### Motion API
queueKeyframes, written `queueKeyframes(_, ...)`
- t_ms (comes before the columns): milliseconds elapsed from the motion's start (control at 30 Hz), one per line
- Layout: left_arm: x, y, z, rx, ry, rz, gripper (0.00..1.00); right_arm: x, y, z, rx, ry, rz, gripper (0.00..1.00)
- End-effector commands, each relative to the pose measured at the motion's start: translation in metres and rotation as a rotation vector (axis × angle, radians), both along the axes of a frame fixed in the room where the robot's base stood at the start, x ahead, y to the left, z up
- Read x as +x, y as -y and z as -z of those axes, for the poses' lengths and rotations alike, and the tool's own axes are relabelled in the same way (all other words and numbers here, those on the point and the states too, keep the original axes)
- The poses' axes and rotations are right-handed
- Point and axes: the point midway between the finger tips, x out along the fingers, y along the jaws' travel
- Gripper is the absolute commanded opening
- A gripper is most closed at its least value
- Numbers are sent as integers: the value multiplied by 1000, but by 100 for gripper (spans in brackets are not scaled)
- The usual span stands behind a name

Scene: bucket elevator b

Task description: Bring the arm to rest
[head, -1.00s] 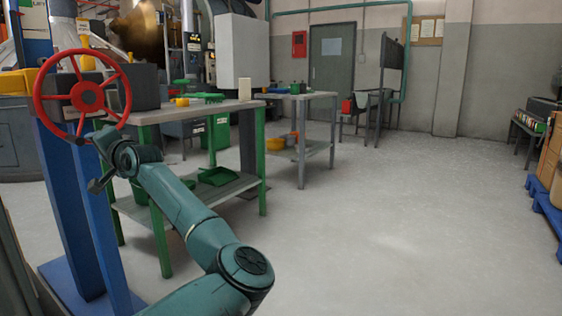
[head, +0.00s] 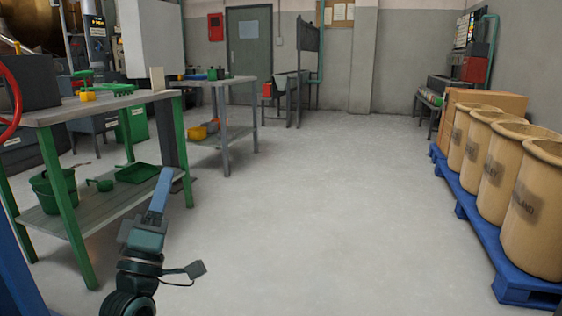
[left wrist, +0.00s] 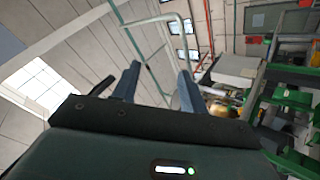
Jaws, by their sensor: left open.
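My left gripper (head: 160,188) shows in the lower left of the head view, on the dark green forearm, with its blue-grey fingers pointing up. In the left wrist view the two fingers (left wrist: 160,72) stand apart with nothing between them, so the gripper is open and empty. The gripper is in front of the green-legged bench and appears apart from it. The red handwheel (head: 10,95) is cut off at the left edge of the head view, well away from the gripper. My right gripper is not in view.
A green-legged bench (head: 100,105) with green tools stands at left, a bucket (head: 55,190) on its lower shelf. A second table (head: 215,82) is behind it. Several tan barrels (head: 535,205) stand on a blue pallet (head: 525,282) at right. The middle floor is clear.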

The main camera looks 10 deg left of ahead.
Motion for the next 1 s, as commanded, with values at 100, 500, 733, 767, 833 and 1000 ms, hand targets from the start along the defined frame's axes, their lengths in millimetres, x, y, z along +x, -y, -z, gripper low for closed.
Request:
queueKeyframes(100,-23,70,53,312,-143,-41,43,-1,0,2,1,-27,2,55)
queueKeyframes(500,-136,201,142,991,-260,-50,43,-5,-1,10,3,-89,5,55)
queueKeyframes(733,-146,210,126,1094,-321,-39,43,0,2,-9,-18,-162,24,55)
queueKeyframes(767,-145,209,123,1098,-335,-35,43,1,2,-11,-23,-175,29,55)
queueKeyframes(833,-142,208,118,1109,-367,-28,43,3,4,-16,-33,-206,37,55)
queueKeyframes(1000,-137,202,101,1134,-467,-4,43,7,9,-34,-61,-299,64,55)
